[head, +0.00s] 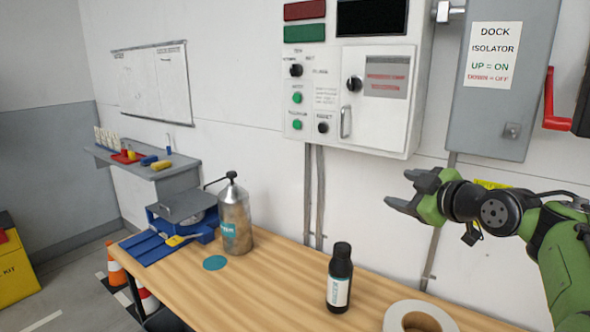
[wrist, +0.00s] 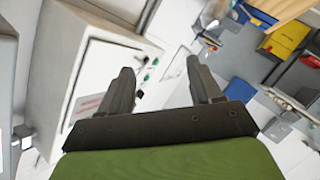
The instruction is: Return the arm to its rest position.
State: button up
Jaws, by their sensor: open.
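My gripper (head: 408,196) is at the right in the head view, raised above the bench and in front of the wall below the control box. Its two grey fingers are apart and nothing is between them. In the wrist view my gripper (wrist: 162,82) also shows open and empty, with the control box (wrist: 95,75) beyond its left finger. My green arm reaches in from the right edge of the head view.
The wooden bench (head: 270,290) holds a dark bottle (head: 340,280), a metal pump flask (head: 235,222), a blue device (head: 185,215) and a tape roll (head: 418,312). The grey isolator box (head: 490,120) with its red lever (head: 550,100) is close above my arm.

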jog(key=s+a+f+m+g+h, duration=0.25)
jog(key=s+a+f, duration=0.35)
jog(key=a, duration=0.4)
jog(key=s+a+f+m+g+h, duration=0.1)
jog(key=s+f+m+g, duration=0.35)
jog(key=s, duration=0.95)
jog(key=s+a+f+m+g+h, duration=0.15)
jog(key=s+f+m, duration=0.35)
jog(key=s+f, duration=0.65)
notch_tip(320, 180, up, 15)
jog(key=s+p, duration=0.1)
jog(key=p, duration=1.1)
jog(key=shift+s+d+f+y, duration=0.15)
jog(key=shift+d+f+y, duration=0.05)
jog(key=shift+y, duration=0.2)
